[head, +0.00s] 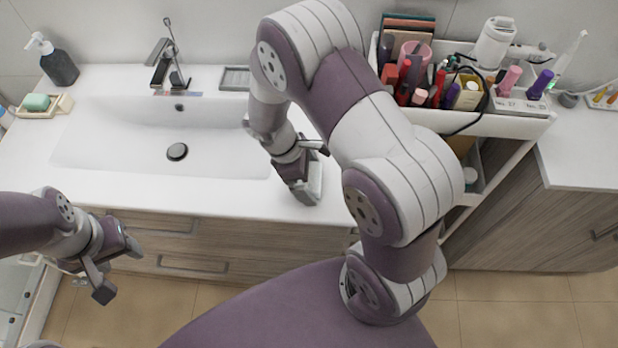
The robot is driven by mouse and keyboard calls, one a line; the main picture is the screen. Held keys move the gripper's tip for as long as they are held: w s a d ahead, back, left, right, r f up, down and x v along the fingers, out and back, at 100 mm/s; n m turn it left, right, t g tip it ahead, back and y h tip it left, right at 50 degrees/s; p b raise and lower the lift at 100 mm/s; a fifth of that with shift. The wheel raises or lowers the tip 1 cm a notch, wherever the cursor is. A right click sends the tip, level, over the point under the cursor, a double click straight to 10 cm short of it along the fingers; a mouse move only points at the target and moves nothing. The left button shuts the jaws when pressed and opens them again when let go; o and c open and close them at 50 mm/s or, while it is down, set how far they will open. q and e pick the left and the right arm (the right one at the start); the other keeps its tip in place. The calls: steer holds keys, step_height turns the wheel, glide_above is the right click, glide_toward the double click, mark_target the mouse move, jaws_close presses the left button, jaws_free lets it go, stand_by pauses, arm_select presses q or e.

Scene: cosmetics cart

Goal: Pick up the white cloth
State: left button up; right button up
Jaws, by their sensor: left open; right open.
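A pale, whitish piece that looks like the white cloth (316,182) lies on the counter near its front edge, right of the basin. My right gripper (312,170) is directly over it, pointing down, with its jaws open. The gripper covers part of the piece, and I cannot tell whether the fingers touch it. My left gripper (118,268) is open and empty, in front of the drawers at the lower left, away from the cloth.
The white sink (110,140) with a faucet (162,65) fills the counter's left part. A dark soap bottle (60,68) and a soap dish (62,104) stand at the far left. A cart (490,125) full of cosmetics and a hair dryer (493,42) stands right of my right arm.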

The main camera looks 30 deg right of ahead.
mark_target(313, 179)
steer(key=c, duration=0.8)
steer(key=shift+r, duration=0.15)
steer(key=shift+w+r, duration=0.1)
steer(key=shift+r, duration=0.2)
steer(key=r, duration=0.2)
steer(key=s+r, duration=0.1)
steer(key=r, duration=0.1)
steer(key=shift+d, duration=0.25)
steer(key=s+d+r, duration=0.1)
steer(key=s+r, duration=0.1)
steer(key=s, duration=0.1)
steer(key=s+d+r, duration=0.2)
steer(key=s, duration=0.1)
steer(key=s+d+r, duration=0.2)
steer(key=s, duration=0.1)
steer(key=shift+s+r+b, duration=0.1)
steer(key=shift+s+b, duration=0.15)
steer(key=shift+b, duration=0.1)
